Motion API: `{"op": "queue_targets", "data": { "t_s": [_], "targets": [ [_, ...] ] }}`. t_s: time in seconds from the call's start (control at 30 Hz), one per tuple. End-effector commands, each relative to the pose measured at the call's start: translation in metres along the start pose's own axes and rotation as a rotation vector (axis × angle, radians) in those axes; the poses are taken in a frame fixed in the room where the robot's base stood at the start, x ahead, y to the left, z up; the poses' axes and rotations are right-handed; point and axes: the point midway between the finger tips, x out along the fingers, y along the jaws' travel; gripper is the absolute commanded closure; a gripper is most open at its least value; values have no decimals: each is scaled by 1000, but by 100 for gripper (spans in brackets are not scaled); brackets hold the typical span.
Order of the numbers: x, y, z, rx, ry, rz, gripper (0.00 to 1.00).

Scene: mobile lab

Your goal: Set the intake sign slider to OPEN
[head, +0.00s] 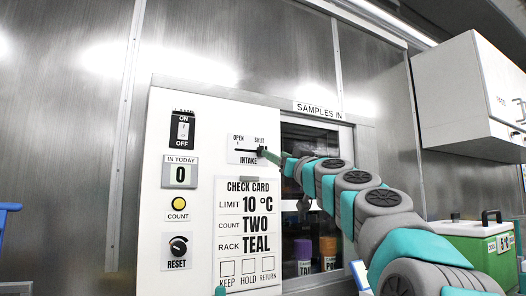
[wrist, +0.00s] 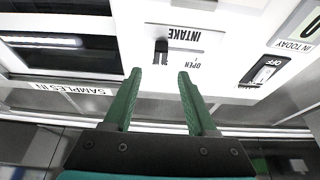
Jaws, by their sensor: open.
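The intake sign slider is a white plate (head: 240,146) with a dark slot, marked OPEN at left and SHUT at right in the head view. Its black knob (head: 261,150) sits at the SHUT end. The wrist view shows the plate upside down, with the knob (wrist: 161,52) at the slot's left end and OPEN to the right. My gripper (wrist: 159,73) is open, its two green fingers apart. The knob appears just beyond the fingertips, in line with the gap between them. In the head view my gripper (head: 271,157) is close to the knob; contact is unclear.
An ON/OFF switch (head: 183,130), a count button (head: 178,203) and a reset knob (head: 178,247) are left of the slider. A check card (head: 232,215) is below. A SAMPLES IN window (head: 310,140) is right, partly behind my arm. A white cabinet (head: 465,95) hangs at right.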

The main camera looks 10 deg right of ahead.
Motion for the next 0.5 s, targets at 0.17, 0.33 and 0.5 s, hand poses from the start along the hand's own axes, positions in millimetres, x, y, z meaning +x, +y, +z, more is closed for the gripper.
{"op": "queue_targets", "data": {
  "t_s": [0.17, 0.33, 0.5],
  "targets": [
    [27, 0, -2, -2, -4, 1, 43],
    [48, 1, -1, -1, -4, 1, 43],
    [62, 0, 0, -2, -3, -1, 43]
  ]
}}
